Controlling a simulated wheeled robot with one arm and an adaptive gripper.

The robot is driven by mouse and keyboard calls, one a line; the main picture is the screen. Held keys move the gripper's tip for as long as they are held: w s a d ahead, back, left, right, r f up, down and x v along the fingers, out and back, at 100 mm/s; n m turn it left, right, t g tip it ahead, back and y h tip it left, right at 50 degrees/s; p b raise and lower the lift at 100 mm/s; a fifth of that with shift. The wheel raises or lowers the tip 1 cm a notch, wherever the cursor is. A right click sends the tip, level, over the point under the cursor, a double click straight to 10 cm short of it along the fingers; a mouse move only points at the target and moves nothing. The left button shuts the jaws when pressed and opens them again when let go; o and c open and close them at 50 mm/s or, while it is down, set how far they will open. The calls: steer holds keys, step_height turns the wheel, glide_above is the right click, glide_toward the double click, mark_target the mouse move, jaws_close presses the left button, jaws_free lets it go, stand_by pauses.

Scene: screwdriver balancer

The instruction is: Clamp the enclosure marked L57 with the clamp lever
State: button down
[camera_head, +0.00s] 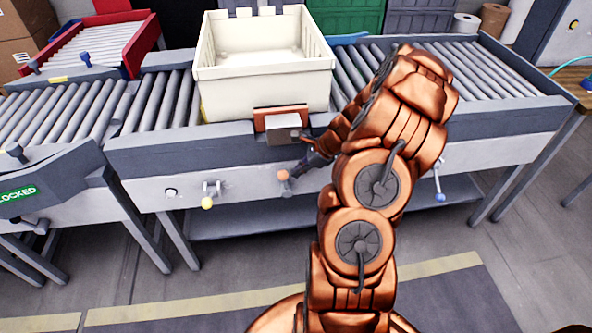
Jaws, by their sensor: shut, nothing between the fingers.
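A cream open-topped bin (262,90) sits on the roller conveyor; no L57 marking is readable on it, so I cannot tell whether it is the enclosure. A brown-orange plate with a grey block (283,130) stands at the bin's front, on the conveyor edge. Below it, a short lever with an orange knob (283,175) is on the front panel. To its left is a lever with a yellow knob (207,203). My gripper (297,170) is shut, close to the orange-knobbed lever; contact is unclear and my arm partly hides it.
A blue-knobbed lever (440,197) is on the panel right of my arm. A green LOCKED sign (18,194) is on the left conveyor section. A red-edged roller chute (100,45) stands behind left. The floor in front is open.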

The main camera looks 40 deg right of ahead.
steer(key=s+d+f+v, duration=0.1)
steer(key=v, duration=1.1)
steer(key=shift+s+d+f, duration=0.2)
steer(key=shift+s+d, duration=0.05)
steer(key=shift+d, duration=0.05)
steer(key=s+a+r+n+g, duration=0.1)
steer(key=a+r+n+g, duration=0.2)
steer(key=a, duration=0.5)
steer(key=s+a+r+n, duration=0.1)
steer(key=a+r+n, duration=0.4)
steer(key=a, duration=0.4)
steer(key=a+r+n+g, duration=0.2)
steer(key=a+n, duration=0.3)
steer(key=a, duration=0.3)
steer(key=s+a+n+h, duration=0.1)
steer(key=s+a+n, duration=0.2)
steer(key=s, duration=0.3)
steer(key=s+a+r+n+g+h, duration=0.1)
steer(key=s+a+n+h, duration=0.1)
steer(key=s+n, duration=0.4)
steer(key=s+a+r+n+g+h, duration=0.1)
steer(key=s+a+n+h, duration=0.1)
steer(key=s+a+n, duration=0.2)
steer(key=s, duration=0.3)
steer(key=shift+s+r, duration=0.2)
steer(key=shift+s, duration=0.05)
steer(key=shift+s, duration=0.1)
